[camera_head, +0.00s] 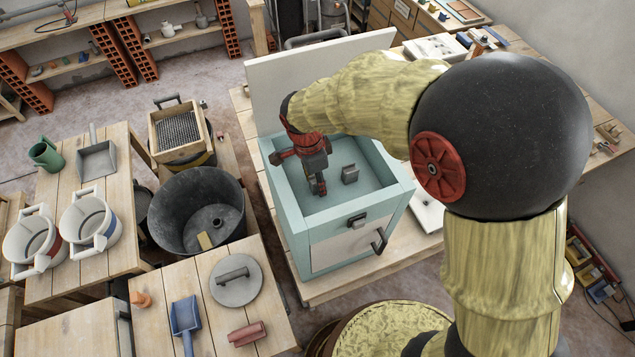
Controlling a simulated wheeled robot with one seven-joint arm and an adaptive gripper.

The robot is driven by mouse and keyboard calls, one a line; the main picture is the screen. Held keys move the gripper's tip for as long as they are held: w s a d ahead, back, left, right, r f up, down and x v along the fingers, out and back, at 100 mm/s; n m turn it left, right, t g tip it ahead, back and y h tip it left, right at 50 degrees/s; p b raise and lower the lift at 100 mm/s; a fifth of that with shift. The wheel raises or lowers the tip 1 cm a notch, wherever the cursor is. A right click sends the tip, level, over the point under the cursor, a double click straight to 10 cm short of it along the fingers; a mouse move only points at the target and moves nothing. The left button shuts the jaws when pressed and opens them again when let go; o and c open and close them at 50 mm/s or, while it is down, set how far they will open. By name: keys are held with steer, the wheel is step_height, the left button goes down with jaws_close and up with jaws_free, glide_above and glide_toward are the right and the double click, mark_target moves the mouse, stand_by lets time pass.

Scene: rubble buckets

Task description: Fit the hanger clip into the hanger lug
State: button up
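My gripper (319,186) is dark with red parts and points down into the open teal box (287,226). Its fingertips are small and dark here, so I cannot tell whether they are open, shut or holding something. A small grey bracket-like piece (350,174) stands on the box floor just right of my gripper, with a gap between them. It may be the hanger lug or the hanger clip; I cannot tell which. No other clip or lug can be made out.
The box has raised walls, a raised white lid (285,85) behind it, and a front latch (357,220). A black tub (196,212) stands to the left. White buckets (90,221), a round grey lid (236,281) and a blue scoop (185,317) lie on wooden tables.

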steer(key=c, duration=0.8)
steer(key=shift+r, duration=0.1)
steer(key=shift+r, duration=0.5)
step_height(320, 180, up, 2)
steer(key=shift+s+a+r+b, duration=0.1)
steer(key=shift+r+b, duration=0.05)
steer(key=shift+b, duration=0.35)
steer(key=s+a+r, duration=0.1)
steer(key=s+r, duration=0.2)
steer(key=s, duration=0.1)
steer(key=s+a+r+b, duration=0.1)
steer(key=s+a+r, duration=0.1)
steer(key=s+r, duration=0.1)
steer(key=s+a+r+b, duration=0.1)
steer(key=s+r, duration=0.2)
steer(key=s, duration=0.3)
steer(key=shift+a+r, duration=0.2)
steer(key=shift+r, duration=0.1)
